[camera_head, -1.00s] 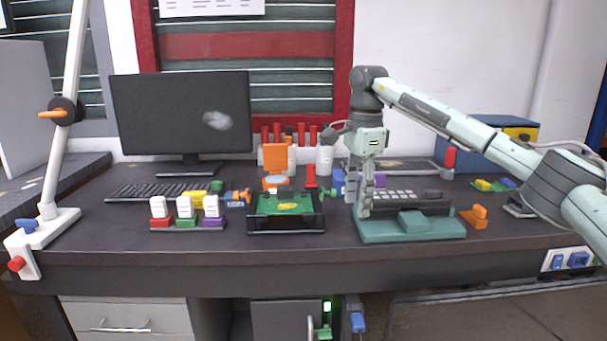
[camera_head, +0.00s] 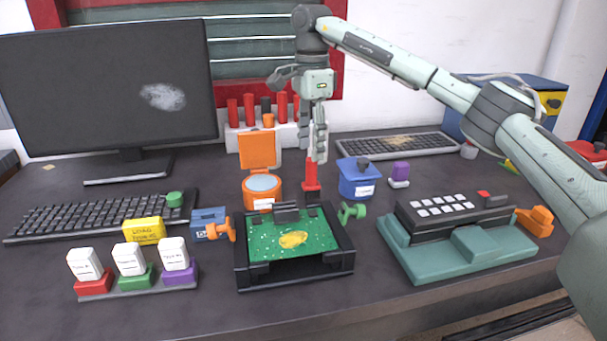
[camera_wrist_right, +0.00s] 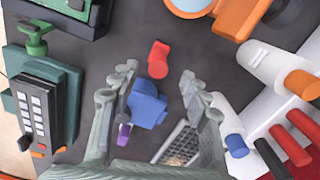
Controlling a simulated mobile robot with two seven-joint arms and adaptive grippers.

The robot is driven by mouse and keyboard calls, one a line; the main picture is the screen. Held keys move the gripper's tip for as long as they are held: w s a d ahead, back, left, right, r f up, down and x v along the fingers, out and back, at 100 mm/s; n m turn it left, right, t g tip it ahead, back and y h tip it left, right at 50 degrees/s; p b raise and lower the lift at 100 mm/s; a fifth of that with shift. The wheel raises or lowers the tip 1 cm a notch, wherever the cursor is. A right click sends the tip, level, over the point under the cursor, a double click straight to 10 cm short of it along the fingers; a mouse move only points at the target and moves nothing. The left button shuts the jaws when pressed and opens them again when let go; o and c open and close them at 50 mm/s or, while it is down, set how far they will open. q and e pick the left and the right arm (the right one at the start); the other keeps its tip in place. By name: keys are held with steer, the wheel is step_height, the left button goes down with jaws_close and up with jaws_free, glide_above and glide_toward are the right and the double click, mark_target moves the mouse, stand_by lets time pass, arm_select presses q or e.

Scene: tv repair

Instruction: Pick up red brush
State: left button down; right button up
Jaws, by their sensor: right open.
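The red brush (camera_head: 311,181) stands upright on the dark table, just behind the tray with the green circuit board (camera_head: 333,222). It also shows in the right wrist view (camera_wrist_right: 158,59), just past the fingertips and roughly midway between them. My right gripper (camera_head: 318,150) points down over the brush, its fingertips close to the brush top in the head view. In the right wrist view the fingers (camera_wrist_right: 158,78) are spread apart with nothing between them. Whether they touch the brush I cannot tell. My left gripper is in neither view.
An orange container with an open lid (camera_head: 262,188) stands left of the brush. A blue bin (camera_head: 357,181) and a purple piece (camera_head: 399,172) stand to its right. A rack with several red-handled tools (camera_head: 233,134) is behind. A teal keypad device (camera_head: 470,252) is front right.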

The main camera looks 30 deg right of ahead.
mark_target(311, 184)
steer(key=shift+s+f, duration=0.25)
steer(key=shift+f, duration=0.7)
step_height(311, 184, down, 5)
steer(key=shift+w+f, duration=0.1)
jaws_close()
